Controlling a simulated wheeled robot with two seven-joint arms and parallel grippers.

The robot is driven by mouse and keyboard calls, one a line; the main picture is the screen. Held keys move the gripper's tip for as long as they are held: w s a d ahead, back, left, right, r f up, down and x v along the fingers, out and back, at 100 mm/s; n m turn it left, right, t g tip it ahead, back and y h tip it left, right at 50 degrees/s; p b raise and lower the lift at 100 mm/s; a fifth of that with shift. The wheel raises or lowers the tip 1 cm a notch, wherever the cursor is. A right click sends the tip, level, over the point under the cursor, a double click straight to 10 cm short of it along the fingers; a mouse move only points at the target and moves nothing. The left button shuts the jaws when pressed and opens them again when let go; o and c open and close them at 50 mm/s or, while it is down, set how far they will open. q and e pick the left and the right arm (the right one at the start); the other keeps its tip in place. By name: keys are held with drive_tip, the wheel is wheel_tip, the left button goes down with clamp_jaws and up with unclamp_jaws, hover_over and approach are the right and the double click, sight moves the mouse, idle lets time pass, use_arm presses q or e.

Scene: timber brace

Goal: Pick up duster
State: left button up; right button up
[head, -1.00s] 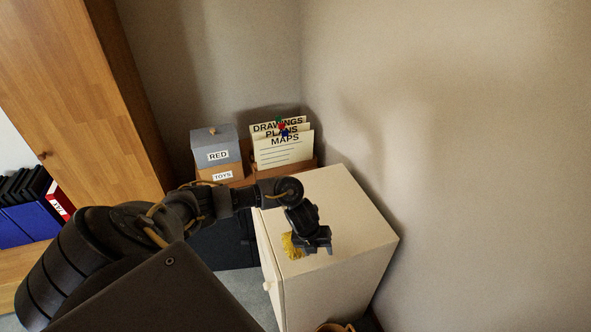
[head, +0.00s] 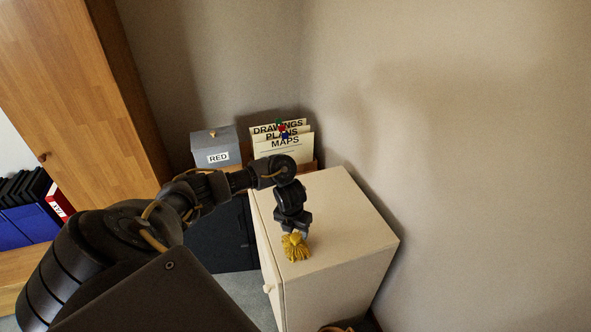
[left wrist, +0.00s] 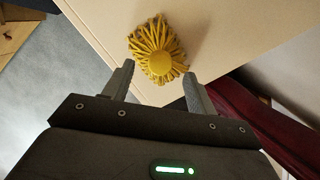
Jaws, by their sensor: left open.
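The yellow duster (head: 295,247), with a fringe of strands, lies on top of the white cabinet (head: 347,232) near its left edge. In the left wrist view the duster (left wrist: 157,52) shows a round yellow middle with strands around it. My left gripper (head: 292,226) is over the cabinet top, just behind the duster in the head view. In the left wrist view its two fingers (left wrist: 157,84) are apart and empty, with the duster just beyond their tips. I cannot tell the exact height gap. My right gripper is in neither view.
A grey box labelled RED (head: 215,148) and a file holder with DRAWINGS, PLANS, MAPS cards (head: 282,146) stand behind the cabinet. A wall rises close on the right. A wooden cupboard (head: 85,100) stands at left. The right part of the cabinet top is clear.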

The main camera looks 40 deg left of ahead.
sight(295, 237)
use_arm(q)
drive_tip(key=shift+w+f, duration=0.15)
drive_tip(key=shift+f, duration=1.15)
drive_tip(key=shift+w+f, duration=0.15)
drive_tip(key=shift+f, duration=1.1)
drive_tip(key=c, duration=1.1)
drive_tip(key=shift+r, duration=0.15)
